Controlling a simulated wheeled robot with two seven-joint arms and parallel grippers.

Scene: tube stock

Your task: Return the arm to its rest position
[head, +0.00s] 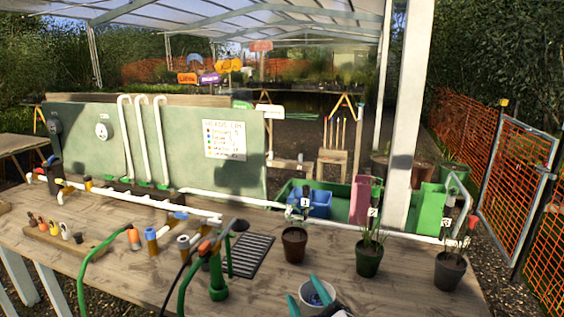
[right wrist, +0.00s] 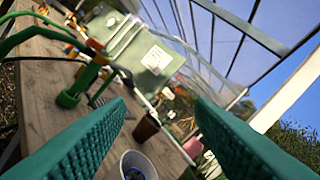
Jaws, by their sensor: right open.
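My right gripper (head: 322,291) shows at the bottom edge of the head view, right of centre, over the front of the bench. Its teal finger overlaps a white cup (head: 310,294) in that picture. In the right wrist view the two ribbed teal fingers of the right gripper (right wrist: 160,103) stand wide apart with nothing held between them. The white cup (right wrist: 131,160) with small bluish contents appears low between the fingers; I cannot tell how far below them it is. My left gripper is not in view.
The wooden bench (head: 130,285) carries a green pipe stand (head: 217,280), a black grate (head: 250,255), and potted plants in a brown pot (head: 294,244), a dark green pot (head: 368,260) and a black pot (head: 449,268). White pipes (head: 250,203) run behind. A white post (head: 408,120) rises at the back.

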